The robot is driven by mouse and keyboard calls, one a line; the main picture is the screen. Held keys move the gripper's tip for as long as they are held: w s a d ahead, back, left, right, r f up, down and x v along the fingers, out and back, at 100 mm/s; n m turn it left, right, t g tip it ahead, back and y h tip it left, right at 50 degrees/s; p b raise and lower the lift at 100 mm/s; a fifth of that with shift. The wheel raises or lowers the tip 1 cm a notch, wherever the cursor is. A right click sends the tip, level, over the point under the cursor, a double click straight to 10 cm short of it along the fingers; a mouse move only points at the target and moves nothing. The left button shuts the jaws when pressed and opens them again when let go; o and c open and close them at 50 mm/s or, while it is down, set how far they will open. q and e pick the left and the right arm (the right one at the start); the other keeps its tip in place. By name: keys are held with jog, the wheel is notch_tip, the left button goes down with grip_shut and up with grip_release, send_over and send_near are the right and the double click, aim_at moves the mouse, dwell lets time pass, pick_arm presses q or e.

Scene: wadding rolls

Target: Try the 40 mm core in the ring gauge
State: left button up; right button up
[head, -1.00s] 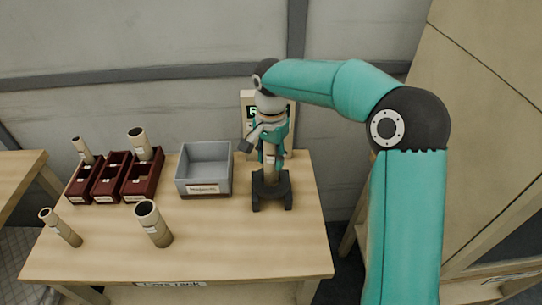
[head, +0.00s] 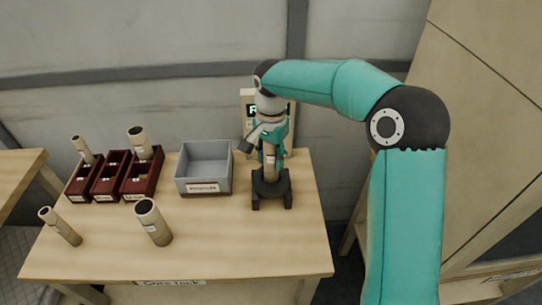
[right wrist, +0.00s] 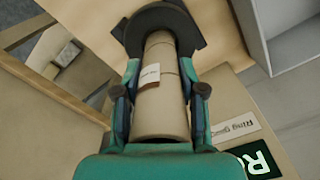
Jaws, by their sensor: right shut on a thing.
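My right gripper (head: 271,148) is shut on a beige cardboard core (head: 270,174) with a small white label. The core stands roughly upright over the dark ring gauge (head: 257,201) at the table's right side. In the right wrist view the gripper (right wrist: 160,100) has its fingers on both sides of the core (right wrist: 160,110). The core's far end meets the dark curved gauge (right wrist: 187,25). I cannot tell how deep it sits in the opening. The core's size marking is too small to read. My left gripper is not in view.
A grey bin (head: 205,167) stands left of the gauge. Dark red trays (head: 107,187) at the left hold two cores. The front right tabletop is clear.

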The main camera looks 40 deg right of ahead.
jog(key=shift+f+b, duration=1.3)
jog(key=shift+f, duration=0.9)
dwell(2.2)
dwell(1.6)
jog(key=o, duration=1.2)
notch_tip(320, 180, up, 11)
jog(key=shift+f, duration=0.1)
jog(key=shift+r, duration=0.55)
